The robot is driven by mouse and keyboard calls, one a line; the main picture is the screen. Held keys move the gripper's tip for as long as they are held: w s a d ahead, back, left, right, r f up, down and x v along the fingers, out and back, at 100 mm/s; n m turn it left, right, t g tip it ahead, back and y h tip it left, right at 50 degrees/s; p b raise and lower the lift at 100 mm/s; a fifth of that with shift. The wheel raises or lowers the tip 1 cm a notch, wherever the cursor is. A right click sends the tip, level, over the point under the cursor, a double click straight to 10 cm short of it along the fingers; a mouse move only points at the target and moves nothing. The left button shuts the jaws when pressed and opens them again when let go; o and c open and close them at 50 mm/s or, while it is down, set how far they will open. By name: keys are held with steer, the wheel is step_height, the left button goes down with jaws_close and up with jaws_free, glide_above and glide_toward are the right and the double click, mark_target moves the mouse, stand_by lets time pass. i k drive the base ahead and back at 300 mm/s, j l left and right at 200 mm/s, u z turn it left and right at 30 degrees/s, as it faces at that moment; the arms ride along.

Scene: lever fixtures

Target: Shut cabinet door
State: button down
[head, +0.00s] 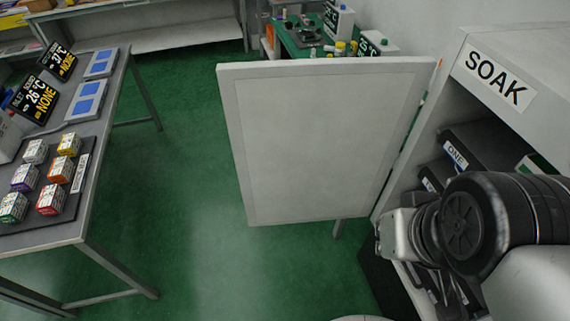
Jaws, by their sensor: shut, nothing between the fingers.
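The cabinet door (315,145) is a pale grey panel standing wide open. It is hinged at its right edge to the cabinet (450,90), which carries a SOAK label (495,78). The cabinet's open front shows dark bins inside. My arm reaches in from the right, in front of the cabinet's opening and to the right of the door. My gripper (445,295) is shut and empty, low beside the opening, partly hidden by my wrist. It is apart from the door.
A table (85,225) with small coloured boxes and displays stands at the left. A green-topped bench (300,45) is behind the door. A shelf (150,38) lines the back. Green floor (190,200) is clear between the left table and the door.

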mark_target(316, 139)
steer(key=i+j+u, duration=0.2)
steer(key=u, duration=0.3)
steer(key=i+j+u, duration=0.25)
steer(key=u, duration=0.25)
steer(key=i+u, duration=0.25)
steer(key=u, duration=0.2)
steer(key=i, duration=0.7)
steer(key=i+j+z, duration=0.1)
steer(key=i, duration=0.6)
steer(key=i+j, duration=0.1)
steer(key=i, duration=0.6)
steer(key=z, duration=0.45)
steer(key=i+z, duration=0.1)
steer(key=z, duration=0.75)
steer(key=j+z, duration=0.15)
steer(key=z, duration=0.3)
steer(key=i+z, duration=0.1)
steer(key=z, duration=2.35)
steer(key=k+j+z, duration=0.1)
steer(key=j, duration=0.25)
steer(key=k+j+z, duration=0.1)
steer(key=j, duration=0.25)
